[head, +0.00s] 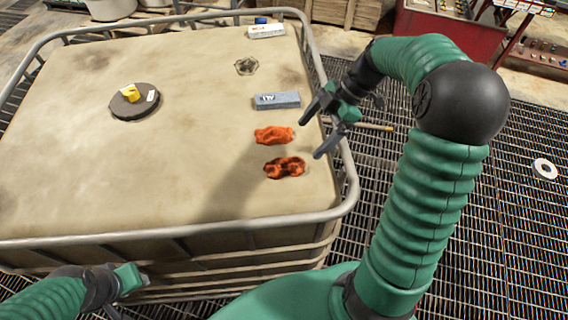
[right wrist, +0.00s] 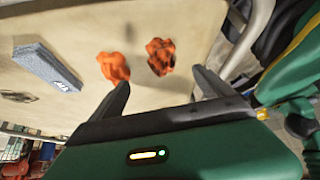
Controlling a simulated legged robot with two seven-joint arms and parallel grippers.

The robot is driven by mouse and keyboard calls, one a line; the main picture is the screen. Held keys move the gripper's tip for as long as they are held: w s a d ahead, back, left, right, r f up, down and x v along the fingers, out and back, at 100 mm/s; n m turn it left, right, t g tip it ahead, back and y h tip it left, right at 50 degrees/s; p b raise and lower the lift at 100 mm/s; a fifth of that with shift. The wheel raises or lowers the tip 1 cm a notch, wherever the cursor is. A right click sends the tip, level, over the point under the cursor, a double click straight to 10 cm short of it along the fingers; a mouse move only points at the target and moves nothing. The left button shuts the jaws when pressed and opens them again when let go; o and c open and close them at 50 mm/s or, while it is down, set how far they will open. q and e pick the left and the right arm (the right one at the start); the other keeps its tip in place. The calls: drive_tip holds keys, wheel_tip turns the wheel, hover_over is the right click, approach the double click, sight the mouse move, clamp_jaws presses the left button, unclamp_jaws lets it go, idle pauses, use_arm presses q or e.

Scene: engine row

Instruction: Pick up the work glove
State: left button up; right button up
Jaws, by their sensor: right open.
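Two crumpled orange pieces lie near the right edge of the tank top. One is plain orange (head: 273,135); the other is orange with dark patches (head: 285,167), closer to me. I cannot tell for sure which is the work glove. In the right wrist view the plain piece (right wrist: 113,67) is left of the patched piece (right wrist: 160,56). My right gripper (head: 311,138) is open and empty, just right of both pieces, apart from them; its fingers also show in the wrist view (right wrist: 160,80). My left gripper (head: 124,288) is low at the left, outside the tank's rail, partly cut off.
A grey block (head: 278,100) lies behind the orange pieces. Farther back are a hex-shaped item (head: 246,66) and a white box (head: 266,31). A dark disc (head: 134,103) with a yellow item (head: 131,93) is at left. A metal rail (head: 352,190) rings the top.

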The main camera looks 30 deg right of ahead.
sight(289, 161)
drive_tip(key=p+x, duration=0.3)
drive_tip(key=x, duration=0.7)
drive_tip(key=shift+a+p, duration=0.3)
drive_tip(key=shift+s+a+f, duration=0.1)
drive_tip(key=shift+a+f, duration=0.1)
drive_tip(key=shift+f, duration=0.2)
drive_tip(key=c, duration=1.4)
